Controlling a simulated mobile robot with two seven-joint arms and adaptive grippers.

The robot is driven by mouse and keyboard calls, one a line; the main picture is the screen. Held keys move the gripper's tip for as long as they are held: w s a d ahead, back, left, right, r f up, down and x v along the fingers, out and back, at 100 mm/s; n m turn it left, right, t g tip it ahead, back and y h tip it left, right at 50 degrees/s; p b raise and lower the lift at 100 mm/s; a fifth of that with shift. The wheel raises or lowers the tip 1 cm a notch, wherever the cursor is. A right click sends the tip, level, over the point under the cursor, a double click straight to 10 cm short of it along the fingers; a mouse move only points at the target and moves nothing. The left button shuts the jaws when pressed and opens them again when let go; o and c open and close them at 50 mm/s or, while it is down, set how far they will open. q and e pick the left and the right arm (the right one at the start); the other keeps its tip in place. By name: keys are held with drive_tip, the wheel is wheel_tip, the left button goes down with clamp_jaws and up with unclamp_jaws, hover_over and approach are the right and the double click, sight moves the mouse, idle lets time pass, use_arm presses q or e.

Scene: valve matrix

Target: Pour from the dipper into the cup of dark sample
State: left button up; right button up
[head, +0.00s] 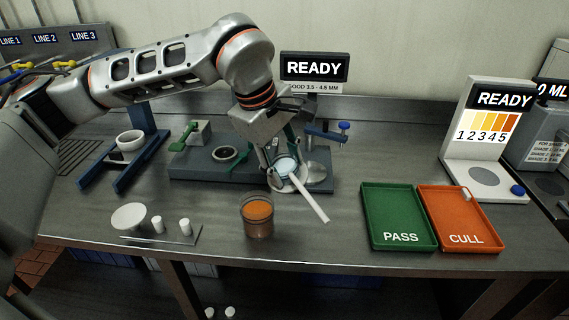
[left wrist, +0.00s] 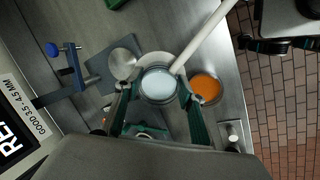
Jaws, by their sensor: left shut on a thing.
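The dipper, a round clear-walled vessel (head: 287,165) with pale liquid and a long white handle (head: 312,203), is in my left gripper (head: 280,160). The gripper's green fingers are shut on its sides; the vessel looks upright. In the left wrist view the dipper (left wrist: 158,84) sits between the fingertips (left wrist: 157,97). A pale round rim shows around and behind it; I cannot tell if they touch. The cup of dark sample (head: 257,216) holds orange-brown liquid and stands on the bench, in front and left of the dipper. It also shows in the left wrist view (left wrist: 206,88).
The green PASS tray (head: 398,215) and orange CULL tray (head: 457,217) are at right. A small plate with a white dish (head: 128,217) and pegs is at front left. The bench front edge is near the cup.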

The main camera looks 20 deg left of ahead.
sight(300, 167)
use_arm(q)
drive_tip(key=shift+w+d+g+y+p, duration=0.45)
drive_tip(key=shift+w+g+p, duration=0.3)
drive_tip(key=shift+p, duration=0.5)
drive_tip(key=w+p, duration=0.1)
drive_tip(key=d+g+p, duration=0.1)
drive_tip(key=shift+w+f+y+p, duration=0.25)
drive_tip(key=shift+w+p, duration=0.1)
drive_tip(key=shift+p, duration=0.05)
drive_tip(key=shift+w+f+g+p, duration=0.2)
drive_tip(key=shift+g+p, duration=0.2)
drive_tip(key=shift+g, duration=0.05)
drive_tip(key=shift+d+f, duration=0.1)
